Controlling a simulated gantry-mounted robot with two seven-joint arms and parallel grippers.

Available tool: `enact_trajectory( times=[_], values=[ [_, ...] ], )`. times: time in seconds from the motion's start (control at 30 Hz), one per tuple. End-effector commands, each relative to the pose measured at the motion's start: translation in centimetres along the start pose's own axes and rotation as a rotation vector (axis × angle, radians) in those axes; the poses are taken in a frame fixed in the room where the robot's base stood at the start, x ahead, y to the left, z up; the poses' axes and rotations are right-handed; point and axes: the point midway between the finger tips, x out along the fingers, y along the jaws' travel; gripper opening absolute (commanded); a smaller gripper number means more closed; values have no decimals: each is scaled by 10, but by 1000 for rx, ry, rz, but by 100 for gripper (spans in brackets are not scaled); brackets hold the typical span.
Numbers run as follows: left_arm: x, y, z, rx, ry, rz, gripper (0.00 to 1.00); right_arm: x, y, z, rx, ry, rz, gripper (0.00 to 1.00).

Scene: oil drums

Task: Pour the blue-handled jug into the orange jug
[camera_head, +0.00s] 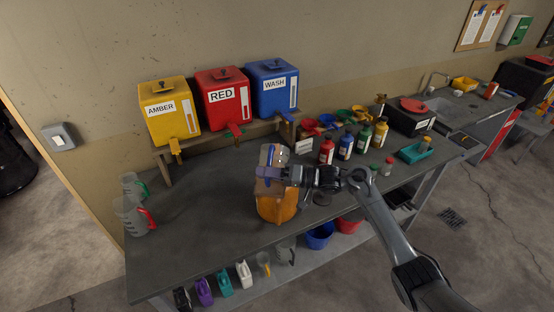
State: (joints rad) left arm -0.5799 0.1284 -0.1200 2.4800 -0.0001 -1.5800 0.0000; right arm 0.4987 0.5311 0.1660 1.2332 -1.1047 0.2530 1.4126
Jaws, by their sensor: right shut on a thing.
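An orange jug (277,208) stands on the dark workbench near its front edge, in the middle of the head view. My right gripper (290,174) comes in from the right and is shut on the blue-purple handle (267,173) of a jug. The blue-handled jug's pale, see-through body (272,154) shows above and behind the handle, over the orange jug. The gripper and handle hide part of both jugs. I cannot tell the held jug's exact tilt, whether the jugs touch, or whether liquid flows. My left gripper is not in view.
Amber (169,113), red (222,98) and blue (272,89) dispensers stand on a rack behind. Red-handled (131,217) and green-handled (132,186) jugs stand at the left. Several bottles (345,147) are close on the right. The bench's left middle (200,215) is clear.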

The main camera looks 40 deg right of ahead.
Motion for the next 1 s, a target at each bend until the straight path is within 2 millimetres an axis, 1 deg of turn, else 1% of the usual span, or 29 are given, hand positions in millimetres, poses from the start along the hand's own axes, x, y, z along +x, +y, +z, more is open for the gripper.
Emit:
enact_trajectory(
  times=[0.03,0.4,1.0],
  values=[
    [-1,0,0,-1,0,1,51,0,-3,-2,-2,3,-3,0],
    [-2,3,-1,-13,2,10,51,0,-3,-3,5,3,-3,0],
    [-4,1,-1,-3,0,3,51,-1,-5,-6,26,4,-2,0]
  ],
)
